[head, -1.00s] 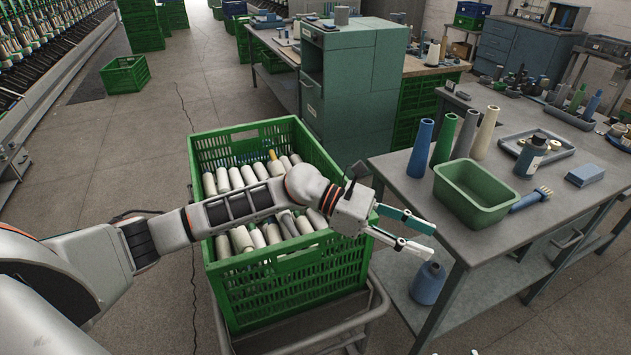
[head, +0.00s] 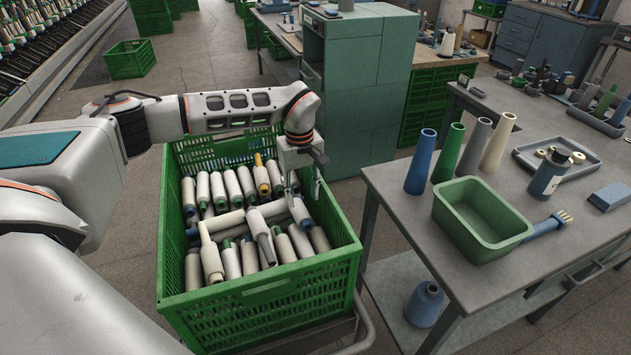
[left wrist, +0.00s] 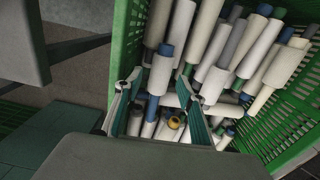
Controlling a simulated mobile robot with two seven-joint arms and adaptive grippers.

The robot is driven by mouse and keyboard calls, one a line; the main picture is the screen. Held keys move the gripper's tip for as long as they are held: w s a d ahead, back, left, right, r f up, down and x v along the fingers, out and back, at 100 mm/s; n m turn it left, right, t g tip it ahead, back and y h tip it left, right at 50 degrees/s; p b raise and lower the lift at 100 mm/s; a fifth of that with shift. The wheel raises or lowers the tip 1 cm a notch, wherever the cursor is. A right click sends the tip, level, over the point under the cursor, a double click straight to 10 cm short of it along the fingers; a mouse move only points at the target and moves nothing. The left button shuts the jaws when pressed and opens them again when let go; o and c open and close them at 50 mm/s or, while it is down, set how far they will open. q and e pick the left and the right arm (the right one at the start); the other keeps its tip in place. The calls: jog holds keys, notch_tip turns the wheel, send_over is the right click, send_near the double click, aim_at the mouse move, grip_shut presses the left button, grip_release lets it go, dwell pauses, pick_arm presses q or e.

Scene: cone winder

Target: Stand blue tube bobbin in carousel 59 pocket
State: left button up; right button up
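Many pale-wound bobbins lie in the green crate (head: 262,300); a few show blue, green or yellow tube ends. In the left wrist view, a bobbin with a blue tube end (left wrist: 161,72) lies below the space between my fingertips. Other blue ends show there, such as one on a bobbin at the top (left wrist: 264,10). My left gripper (head: 303,190) points down over the crate's right part. In the left wrist view its fingers (left wrist: 157,88) are spread with nothing clearly held between them. I cannot make out the carousel or a pocket marked 59. My right gripper is not in view.
A grey table (head: 405,212) at right holds an empty-looking green bin (head: 482,222), several coloured cones, a bottle (head: 547,174) and a tray (head: 580,165). A blue container (head: 425,304) sits on its lower shelf. A green cabinet (head: 372,95) stands behind the crate.

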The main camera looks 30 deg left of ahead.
aim_at(302, 211)
pick_arm(q)
jog(key=shift+a+f, duration=0.2)
jog(key=shift+f, duration=0.05)
jog(key=shift+s+f, duration=0.15)
jog(key=shift+f, duration=0.2)
notch_tip(302, 211, down, 7)
jog(key=shift+r, duration=0.2)
jog(key=c, duration=0.9)
jog(key=shift+r, duration=0.15)
